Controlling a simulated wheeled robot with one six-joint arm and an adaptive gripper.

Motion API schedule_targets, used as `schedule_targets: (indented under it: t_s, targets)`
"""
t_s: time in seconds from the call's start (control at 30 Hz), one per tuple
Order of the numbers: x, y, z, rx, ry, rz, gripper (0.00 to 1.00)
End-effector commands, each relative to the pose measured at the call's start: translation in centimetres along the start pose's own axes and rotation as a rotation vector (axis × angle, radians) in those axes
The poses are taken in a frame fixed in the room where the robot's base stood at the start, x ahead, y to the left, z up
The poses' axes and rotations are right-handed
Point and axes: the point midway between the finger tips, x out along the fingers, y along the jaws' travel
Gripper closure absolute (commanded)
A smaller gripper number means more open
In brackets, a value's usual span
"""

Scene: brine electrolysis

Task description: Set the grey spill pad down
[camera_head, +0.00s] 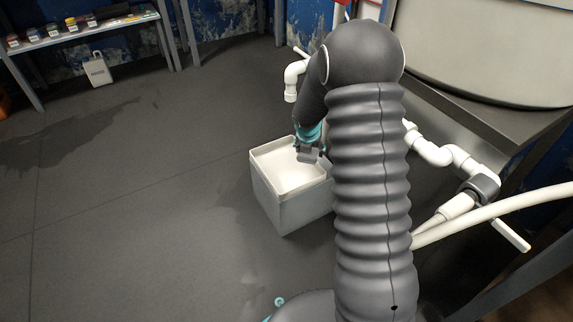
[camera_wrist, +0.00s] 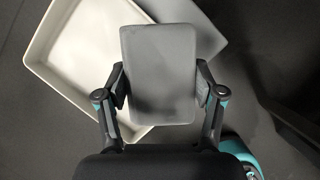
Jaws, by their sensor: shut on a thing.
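The grey spill pad (camera_wrist: 158,62) is a flat rounded rectangle in the wrist view. My gripper (camera_wrist: 161,88) is shut on it, with one finger at each long side. Below the pad is an open bin (camera_wrist: 36,45), pale inside with a light rim; the pad covers part of its right side. In the head view the bin (camera_head: 287,213) stands on the floor, grey outside. My gripper (camera_head: 309,153) is over the bin's back right part there, partly hidden by my arm. I cannot clearly tell the pad from the gripper in that view.
White pipes (camera_head: 440,155) and a valve (camera_head: 482,188) run right of my arm, beneath a large vessel (camera_head: 490,50) on a metal bench. A shelf with jars (camera_head: 70,30) and a white canister (camera_head: 97,71) are back left. The floor (camera_head: 120,200) left of the bin is clear.

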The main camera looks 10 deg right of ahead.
Motion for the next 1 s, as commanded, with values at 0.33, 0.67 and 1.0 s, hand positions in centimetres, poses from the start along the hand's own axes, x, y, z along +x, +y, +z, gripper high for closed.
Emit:
schedule_targets:
  t_s: [0.33, 0.67, 1.0]
  targets:
    - [3.8, 6.5, -1.6, -0.002, 0.000, 0.000, 0.65]
    - [5.4, 7.7, -2.2, 0.003, 0.001, -0.002, 0.65]
    - [8.1, 7.7, -3.3, 0.004, 0.000, -0.001, 0.65]
